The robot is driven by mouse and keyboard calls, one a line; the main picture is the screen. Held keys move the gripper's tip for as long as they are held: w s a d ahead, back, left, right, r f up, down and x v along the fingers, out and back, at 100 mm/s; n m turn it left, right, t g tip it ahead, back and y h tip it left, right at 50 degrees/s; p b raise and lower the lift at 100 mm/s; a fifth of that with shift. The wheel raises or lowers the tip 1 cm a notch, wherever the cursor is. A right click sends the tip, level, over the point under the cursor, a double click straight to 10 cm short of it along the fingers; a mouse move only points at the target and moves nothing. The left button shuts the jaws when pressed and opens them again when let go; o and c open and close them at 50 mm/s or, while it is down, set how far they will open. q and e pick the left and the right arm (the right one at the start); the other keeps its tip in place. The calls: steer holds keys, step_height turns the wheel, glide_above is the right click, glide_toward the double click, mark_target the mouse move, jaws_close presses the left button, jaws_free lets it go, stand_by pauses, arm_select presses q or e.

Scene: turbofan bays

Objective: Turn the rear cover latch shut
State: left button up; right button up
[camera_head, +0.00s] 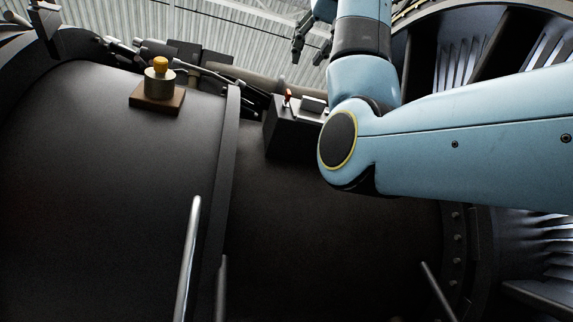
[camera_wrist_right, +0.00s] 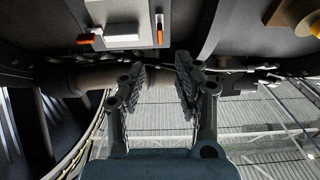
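A dark box (camera_head: 290,132) sits on top of the dark casing in the head view, with a small orange-tipped lever standing on it (camera_head: 288,97). In the right wrist view a pale block shows (camera_wrist_right: 110,12), with an orange-tipped lever lying beside it (camera_wrist_right: 88,39) and another upright one (camera_wrist_right: 160,30). I cannot tell which is the rear cover latch. My right gripper (camera_head: 309,52) is above and behind the box, apart from it. Its fingers are spread and empty in the right wrist view (camera_wrist_right: 158,80). My left gripper is not in view.
Pipes and cables (camera_head: 205,72) run behind. Silver bar handles (camera_head: 188,255) rise from the casing. Fan vanes (camera_head: 462,50) lie right. My right arm covers the box's right side.

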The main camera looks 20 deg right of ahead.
mark_target(289, 91)
steer(key=w+p, duration=0.1)
steer(key=w, duration=0.3)
steer(key=w+p, duration=0.2)
steer(key=w, duration=0.3)
steer(key=shift+w+a+r, duration=0.15)
steer(key=shift+w+r, duration=0.05)
steer(key=shift+w, duration=0.6)
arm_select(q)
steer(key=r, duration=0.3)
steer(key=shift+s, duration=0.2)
arm_select(e)
steer(key=shift+f, duration=0.1)
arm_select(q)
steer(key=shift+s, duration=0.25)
arm_select(e)
jaws_close()
